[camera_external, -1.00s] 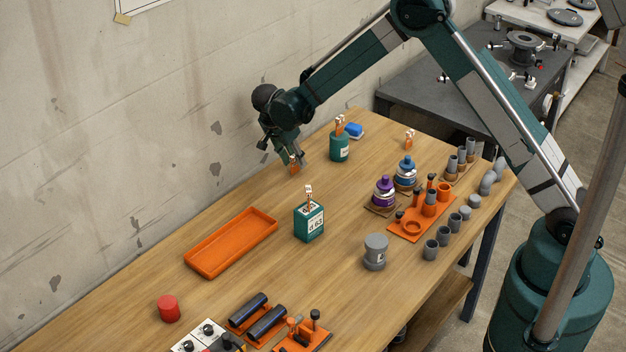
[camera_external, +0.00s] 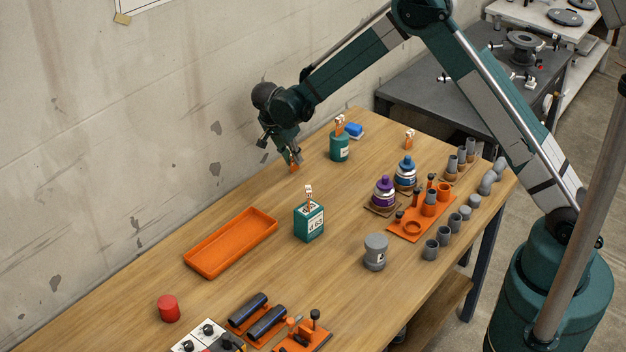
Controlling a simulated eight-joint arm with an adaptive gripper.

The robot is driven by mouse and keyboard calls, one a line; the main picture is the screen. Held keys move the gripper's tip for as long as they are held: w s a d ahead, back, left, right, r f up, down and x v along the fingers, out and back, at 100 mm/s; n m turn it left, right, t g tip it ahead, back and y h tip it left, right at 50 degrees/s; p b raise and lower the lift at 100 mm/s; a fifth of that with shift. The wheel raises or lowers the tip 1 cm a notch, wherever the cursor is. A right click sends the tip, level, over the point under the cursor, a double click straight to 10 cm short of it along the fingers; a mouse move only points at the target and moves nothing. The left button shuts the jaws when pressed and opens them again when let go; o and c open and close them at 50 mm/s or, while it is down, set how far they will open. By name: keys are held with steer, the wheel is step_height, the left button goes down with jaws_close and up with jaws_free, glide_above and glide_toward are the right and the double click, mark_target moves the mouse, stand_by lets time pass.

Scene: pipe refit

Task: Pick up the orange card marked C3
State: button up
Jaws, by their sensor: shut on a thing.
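A small orange card (camera_external: 294,168) is between the fingertips of my gripper (camera_external: 293,160), at the table's wall side. My gripper points down and is shut on it. The card's marking is too small to read, and its upper part is hidden by the fingers. I cannot tell whether its lower edge touches the table. Other orange and white cards stand elsewhere: one in the green round can (camera_external: 339,148), one in the green square can (camera_external: 309,222), and one at the back right (camera_external: 409,139).
An empty orange tray (camera_external: 231,243) lies to the left. A blue block (camera_external: 354,130) sits behind the round can. Purple (camera_external: 384,191) and blue (camera_external: 406,170) bottles, an orange rack (camera_external: 410,228) and grey pipe pieces crowd the right. The wood between gripper and tray is clear.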

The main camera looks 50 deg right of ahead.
steer(key=shift+r, duration=4.7)
